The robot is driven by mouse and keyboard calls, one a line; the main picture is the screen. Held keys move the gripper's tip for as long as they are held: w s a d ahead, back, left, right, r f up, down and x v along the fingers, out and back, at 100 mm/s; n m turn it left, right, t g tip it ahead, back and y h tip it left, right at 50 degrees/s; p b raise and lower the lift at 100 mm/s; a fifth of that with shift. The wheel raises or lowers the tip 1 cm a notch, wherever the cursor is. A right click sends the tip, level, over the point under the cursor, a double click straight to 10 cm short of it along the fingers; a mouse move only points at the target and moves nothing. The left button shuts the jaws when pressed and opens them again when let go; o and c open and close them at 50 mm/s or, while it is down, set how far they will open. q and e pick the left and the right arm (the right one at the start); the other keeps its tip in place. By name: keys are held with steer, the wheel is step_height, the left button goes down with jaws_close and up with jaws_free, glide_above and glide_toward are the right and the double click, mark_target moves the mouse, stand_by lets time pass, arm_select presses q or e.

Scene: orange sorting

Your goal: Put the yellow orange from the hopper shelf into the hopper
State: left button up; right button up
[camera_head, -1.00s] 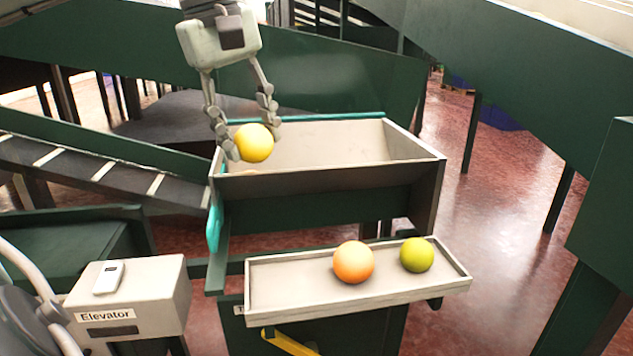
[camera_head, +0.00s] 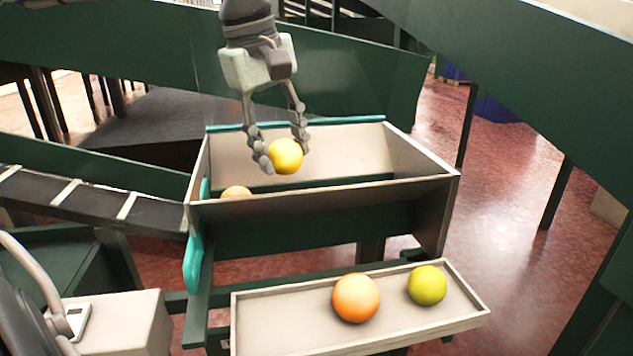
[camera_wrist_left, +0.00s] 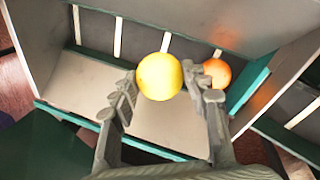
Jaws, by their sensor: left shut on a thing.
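The yellow orange (camera_head: 286,156) is between the fingers of my left gripper (camera_head: 283,150), which is shut on it. The gripper points down and holds the fruit over the open hopper (camera_head: 350,152), left of its middle. In the left wrist view the yellow orange (camera_wrist_left: 159,76) sits between both fingertips, with the hopper's pale sloped floor (camera_wrist_left: 88,85) below. The hopper shelf (camera_head: 285,322) is the pale tray in front, holding an orange fruit (camera_head: 356,298) and a yellow-green fruit (camera_head: 427,285). My right gripper is not in view.
Another orange fruit (camera_head: 236,192) lies inside the hopper at its left, partly hidden by the front wall; it also shows in the left wrist view (camera_wrist_left: 217,72). A slatted conveyor (camera_head: 95,203) meets the hopper's left side. Green panels stand behind and to the right.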

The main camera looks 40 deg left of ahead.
arm_select(q)
steer(key=w+d+f, duration=0.1)
steer(key=w+f, duration=0.1)
steer(key=w, duration=0.1)
steer(key=w+d+f, duration=0.1)
steer(key=shift+w+d+f, duration=0.15)
steer(key=shift+w+d, duration=0.15)
steer(key=shift+w, duration=0.1)
steer(key=shift+w+d+f, duration=0.1)
steer(key=x, duration=0.2)
steer(key=s+x, duration=0.1)
steer(key=shift+w+f+p, duration=0.15)
steer(key=shift+f+p, duration=0.25)
steer(key=shift+f, duration=0.1)
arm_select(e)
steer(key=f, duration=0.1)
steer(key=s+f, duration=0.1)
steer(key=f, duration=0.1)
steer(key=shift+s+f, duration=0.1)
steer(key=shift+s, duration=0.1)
arm_select(q)
steer(key=shift+f, duration=0.1)
